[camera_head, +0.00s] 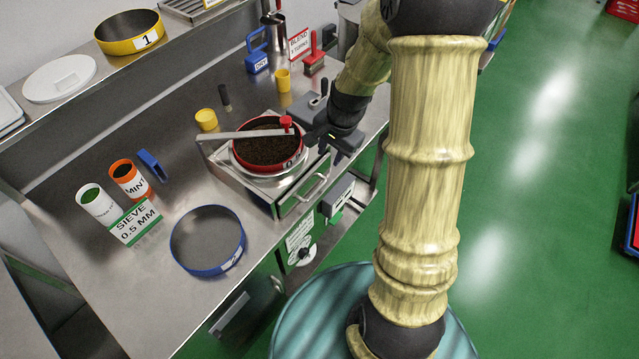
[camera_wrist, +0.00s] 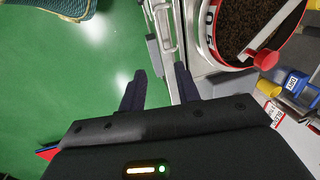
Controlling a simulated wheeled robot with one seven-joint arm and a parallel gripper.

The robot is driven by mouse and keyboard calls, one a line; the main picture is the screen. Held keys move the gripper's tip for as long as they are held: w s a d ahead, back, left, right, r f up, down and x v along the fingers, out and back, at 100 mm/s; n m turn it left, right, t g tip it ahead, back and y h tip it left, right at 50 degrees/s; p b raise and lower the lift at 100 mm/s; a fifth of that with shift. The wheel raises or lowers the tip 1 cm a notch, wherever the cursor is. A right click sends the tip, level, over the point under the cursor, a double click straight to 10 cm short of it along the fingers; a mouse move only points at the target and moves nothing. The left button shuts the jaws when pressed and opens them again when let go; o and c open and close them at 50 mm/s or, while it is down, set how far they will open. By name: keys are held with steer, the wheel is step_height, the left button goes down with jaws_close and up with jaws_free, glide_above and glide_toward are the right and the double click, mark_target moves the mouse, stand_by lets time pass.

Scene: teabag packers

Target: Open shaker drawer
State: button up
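The shaker (camera_head: 240,180) is a low steel box on the bench, with a red-rimmed sieve (camera_head: 268,168) of dark tea on top. Its drawer front faces the aisle and carries a bar handle (camera_head: 313,189). The drawer looks shut. In the wrist view, the drawer handle (camera_wrist: 152,22) runs along the shaker's edge ahead of my fingers. My gripper (camera_head: 330,141) is above the shaker's far right corner, beside the sieve. In the wrist view my gripper (camera_wrist: 160,84) shows two dark fingers apart with nothing between them. I cannot see it touching the handle.
A blue sieve (camera_head: 207,268) lies at the bench's front. White and orange canisters (camera_head: 128,177) stand at left behind a sieve sign (camera_head: 135,222). The green aisle floor (camera_head: 540,200) is open at right.

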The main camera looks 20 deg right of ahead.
mark_target(318, 188)
steer(key=w+f+p, duration=0.1)
steer(key=f, duration=0.4)
steer(key=a+f+p, duration=0.1)
steer(key=f, duration=0.5)
steer(key=w+a+f+p, duration=0.1)
steer(key=f, duration=0.4)
steer(key=shift+w+f, duration=0.3)
steer(key=shift+w, duration=0.05)
steer(key=shift+c, duration=0.3)
jaws_close()
